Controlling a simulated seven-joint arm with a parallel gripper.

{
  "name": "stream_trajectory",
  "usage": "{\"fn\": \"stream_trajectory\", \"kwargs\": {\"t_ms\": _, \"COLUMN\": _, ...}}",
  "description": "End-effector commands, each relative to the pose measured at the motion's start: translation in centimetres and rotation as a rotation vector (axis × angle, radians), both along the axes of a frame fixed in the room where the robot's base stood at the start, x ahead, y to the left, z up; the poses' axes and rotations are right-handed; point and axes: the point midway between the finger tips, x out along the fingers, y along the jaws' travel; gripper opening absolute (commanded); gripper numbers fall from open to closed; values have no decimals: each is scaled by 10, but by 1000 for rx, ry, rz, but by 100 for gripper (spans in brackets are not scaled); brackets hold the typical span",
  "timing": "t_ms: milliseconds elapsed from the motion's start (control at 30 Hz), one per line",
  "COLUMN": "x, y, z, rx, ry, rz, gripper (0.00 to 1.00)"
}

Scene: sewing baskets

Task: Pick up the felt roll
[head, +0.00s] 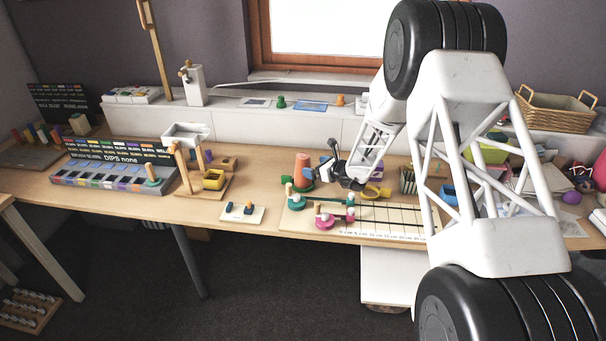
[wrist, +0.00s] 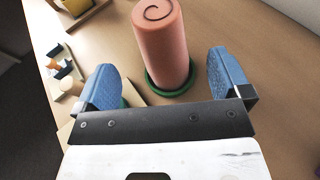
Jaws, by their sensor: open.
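The felt roll is a salmon-pink upright cylinder (head: 302,168) on the bench, with a dark spiral on its top. In the wrist view the roll (wrist: 162,45) stands on a round green base (wrist: 168,84). My gripper (head: 317,168) is beside the roll, on its right in the head view. In the wrist view its two blue finger pads (wrist: 162,65) are spread wide. The roll stands just beyond and between them, with a visible space on each side. The gripper holds nothing. The roll's far side is hidden.
A ruled cutting board (head: 385,222) with green and pink pieces lies in front of the roll. A small block with pegs (head: 242,212) sits to the left, near the bench's front edge. A yellow ring (head: 376,192) lies to the right. My arm covers much of the right side.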

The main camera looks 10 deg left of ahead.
Motion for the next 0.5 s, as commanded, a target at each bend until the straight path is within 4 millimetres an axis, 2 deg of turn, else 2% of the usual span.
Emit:
{"fn": "stream_trajectory", "kwargs": {"t_ms": 200, "x": 8, "y": 13, "z": -5, "rx": 0, "ry": -1, "rz": 1, "gripper": 96}}
{"fn": "stream_trajectory", "kwargs": {"t_ms": 500, "x": 9, "y": 14, "z": -5, "rx": 0, "ry": 0, "rz": 0, "gripper": 96}}
